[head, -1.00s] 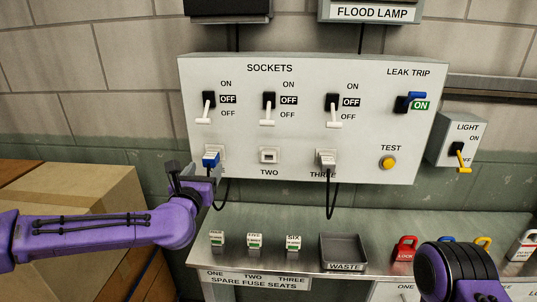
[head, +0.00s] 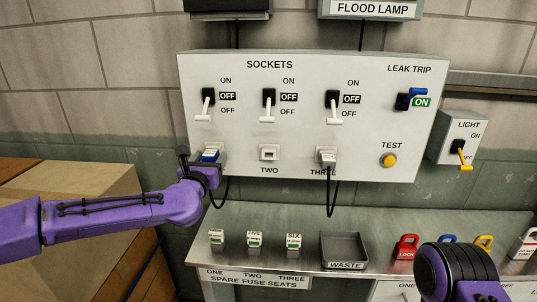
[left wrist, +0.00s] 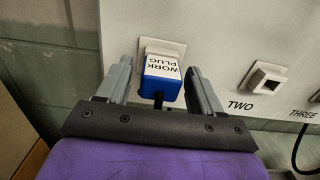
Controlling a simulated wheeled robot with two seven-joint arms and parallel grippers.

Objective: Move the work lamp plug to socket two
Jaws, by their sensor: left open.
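The blue work lamp plug (left wrist: 162,78), with a white label reading WORK PLUG, sits in the leftmost socket of the sockets panel (head: 310,70). It also shows in the head view (head: 210,155), partly covered by my gripper. My left gripper (left wrist: 160,85) is open, with one finger on each side of the plug; I cannot tell whether they touch it. Socket two (head: 269,153) is empty and also shows in the left wrist view (left wrist: 266,80).
Three white switch levers (head: 267,108) above the sockets point down at OFF. Plug cords hang below the panel. The steel bench (head: 375,225) holds several fuses, a waste tray (head: 344,250) and coloured padlocks (head: 405,247). Cardboard boxes (head: 75,195) stand at the left.

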